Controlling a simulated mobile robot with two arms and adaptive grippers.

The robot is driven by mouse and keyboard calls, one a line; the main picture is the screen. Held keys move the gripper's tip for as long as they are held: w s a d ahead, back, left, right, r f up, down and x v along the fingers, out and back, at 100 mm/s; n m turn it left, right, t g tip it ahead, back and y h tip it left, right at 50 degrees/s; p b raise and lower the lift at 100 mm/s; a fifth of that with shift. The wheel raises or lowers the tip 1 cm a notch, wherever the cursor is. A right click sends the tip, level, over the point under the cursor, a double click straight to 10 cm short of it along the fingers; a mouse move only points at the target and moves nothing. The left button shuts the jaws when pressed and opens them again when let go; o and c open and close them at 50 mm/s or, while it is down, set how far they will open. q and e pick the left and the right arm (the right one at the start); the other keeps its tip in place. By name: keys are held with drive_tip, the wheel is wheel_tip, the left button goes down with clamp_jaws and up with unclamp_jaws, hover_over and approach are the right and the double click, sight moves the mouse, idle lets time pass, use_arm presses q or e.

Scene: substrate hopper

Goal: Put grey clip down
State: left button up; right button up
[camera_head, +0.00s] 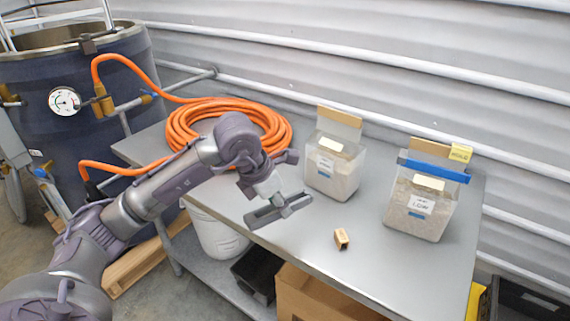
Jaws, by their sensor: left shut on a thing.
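The grey clip (262,218), a long dark grey bar, is in my left gripper (280,201). My left gripper is shut on it near its middle. The clip appears over the front edge of the metal table (290,240), to the left of the containers. I cannot tell whether it touches the table. My right gripper is not in view.
Two clear containers of pale material stand on the table, a left one (345,178) and a right one (405,205) with a blue clip (432,171). A small tan block (341,239) lies near the front. A coiled orange hose (190,122) fills the back left.

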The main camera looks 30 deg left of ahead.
use_arm(q)
drive_tip(key=w+a+f+n+p, duration=0.1)
drive_tip(key=w+a+f, duration=0.1)
drive_tip(key=w+a, duration=0.1)
drive_tip(key=w+a+f+n+y, duration=0.1)
drive_tip(key=w+a+f+n, duration=0.1)
drive_tip(key=w+a, duration=0.1)
drive_tip(key=w+a+f+n+p, duration=0.1)
drive_tip(key=w+a+f, duration=0.1)
drive_tip(key=w+a, duration=0.1)
drive_tip(key=shift+w+a+f+y+p, duration=0.25)
drive_tip(key=shift+w+a+y+p, duration=0.05)
drive_tip(key=shift+w, duration=0.25)
wheel_tip(320, 180, down, 4)
drive_tip(key=shift+r+p, duration=0.2)
drive_tip(key=shift+p, duration=0.5)
drive_tip(key=shift+a+f, duration=0.1)
drive_tip(key=shift+f, duration=0.15)
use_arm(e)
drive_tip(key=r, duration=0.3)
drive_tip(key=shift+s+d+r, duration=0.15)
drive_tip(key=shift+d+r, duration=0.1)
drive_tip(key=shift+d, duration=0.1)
use_arm(q)
drive_tip(key=shift+f, duration=0.1)
